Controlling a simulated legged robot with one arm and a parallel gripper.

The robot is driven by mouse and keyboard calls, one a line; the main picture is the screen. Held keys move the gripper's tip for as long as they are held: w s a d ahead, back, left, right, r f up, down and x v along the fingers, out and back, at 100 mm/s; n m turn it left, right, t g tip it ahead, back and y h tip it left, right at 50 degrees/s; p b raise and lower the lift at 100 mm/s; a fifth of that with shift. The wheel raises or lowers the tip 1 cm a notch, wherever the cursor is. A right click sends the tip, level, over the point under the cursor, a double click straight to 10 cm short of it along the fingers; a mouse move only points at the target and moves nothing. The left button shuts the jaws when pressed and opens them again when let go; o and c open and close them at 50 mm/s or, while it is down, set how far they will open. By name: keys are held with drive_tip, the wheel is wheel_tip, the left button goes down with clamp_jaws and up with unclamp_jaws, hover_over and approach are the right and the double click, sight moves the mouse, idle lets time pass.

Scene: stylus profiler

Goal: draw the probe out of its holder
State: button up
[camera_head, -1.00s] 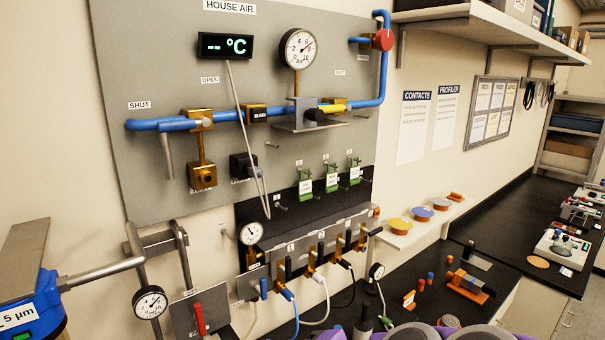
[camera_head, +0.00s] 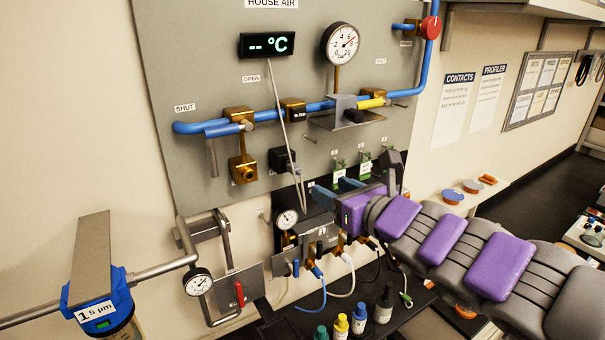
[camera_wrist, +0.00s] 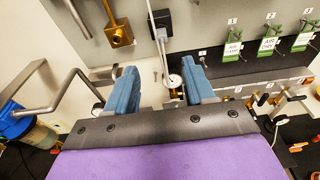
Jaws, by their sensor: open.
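The display (camera_head: 267,44) reading "-- °C" hangs on the grey panel, and a thin pale cable (camera_head: 291,120) runs down from it. A black block (camera_head: 283,160), which looks like the probe's holder, sits on the panel's lower part; the cable passes beside it. The black block also shows in the wrist view (camera_wrist: 162,18), beyond my fingertips. My gripper (camera_head: 335,190) is to the right of the block and lower. Its blue fingers stand apart and empty in the wrist view (camera_wrist: 158,72).
Blue pipe (camera_head: 268,115) with brass fittings crosses the panel above. A small gauge (camera_head: 287,219), hoses and a manifold lie below. A red-handled valve (camera_head: 239,294) and bottles (camera_head: 359,319) stand lower.

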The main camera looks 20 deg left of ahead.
sight(298, 170)
drive_tip(key=p+x, duration=0.1)
drive_tip(key=x, duration=1.2)
drive_tip(key=shift+a, duration=0.1)
drive_tip(key=shift+w+a, duration=0.2)
drive_tip(key=shift+w, duration=0.4)
drive_tip(key=shift+a, duration=0.25)
drive_tip(key=shift+a, duration=0.15)
drive_tip(key=shift+c, duration=1.4)
clamp_jaws()
